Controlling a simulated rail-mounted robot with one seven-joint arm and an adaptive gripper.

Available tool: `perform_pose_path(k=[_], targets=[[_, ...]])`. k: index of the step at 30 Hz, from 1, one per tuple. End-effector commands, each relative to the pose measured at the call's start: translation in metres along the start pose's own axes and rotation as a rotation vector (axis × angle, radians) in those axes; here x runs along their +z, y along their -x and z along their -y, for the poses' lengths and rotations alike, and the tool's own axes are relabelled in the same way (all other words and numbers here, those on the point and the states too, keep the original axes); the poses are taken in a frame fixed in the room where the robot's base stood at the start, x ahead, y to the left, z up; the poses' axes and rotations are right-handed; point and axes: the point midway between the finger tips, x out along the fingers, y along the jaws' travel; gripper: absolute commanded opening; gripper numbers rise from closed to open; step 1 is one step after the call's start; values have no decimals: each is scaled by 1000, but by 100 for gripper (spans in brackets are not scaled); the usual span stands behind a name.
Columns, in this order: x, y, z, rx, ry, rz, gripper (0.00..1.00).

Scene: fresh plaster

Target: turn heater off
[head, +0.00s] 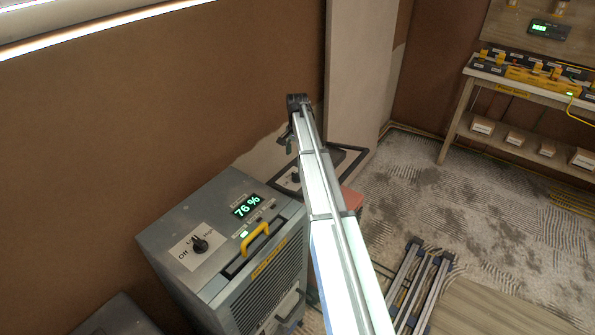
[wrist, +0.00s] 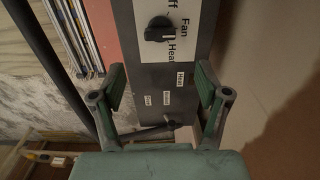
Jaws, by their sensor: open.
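The heater's grey panel (wrist: 150,78) is below my gripper in the wrist view, with a black rotary knob (wrist: 158,29) beside the labels Fan and Heat and a partly cut-off label ending in "ff". The knob's pointer seems turned towards Heat, but this is hard to be sure of. My gripper (wrist: 161,82) is open and empty, its green-padded fingers apart across the panel; the knob lies beyond the fingertips, not between them. In the head view the heater (head: 284,180) is partly hidden behind my arm, and my gripper (head: 291,146) is small above it.
A grey dehumidifier (head: 215,200) reading 76 % stands left of the heater, with its own knob (head: 199,245) and a yellow handle. A wall is close behind. A folded ladder-like frame (head: 418,285) lies at right. A workbench (head: 500,85) stands far right.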

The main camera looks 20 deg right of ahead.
Motion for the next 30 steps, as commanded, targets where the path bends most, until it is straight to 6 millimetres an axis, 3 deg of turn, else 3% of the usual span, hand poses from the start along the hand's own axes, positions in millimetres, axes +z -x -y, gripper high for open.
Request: perform_pose_path(k=[9,15,29,30], targets=[[0,-60,0,1,0,2,75],[0,-85,0,0,-1,0,75],[0,-96,0,-1,0,-1,75],[0,-96,0,-1,-1,-1,61]])
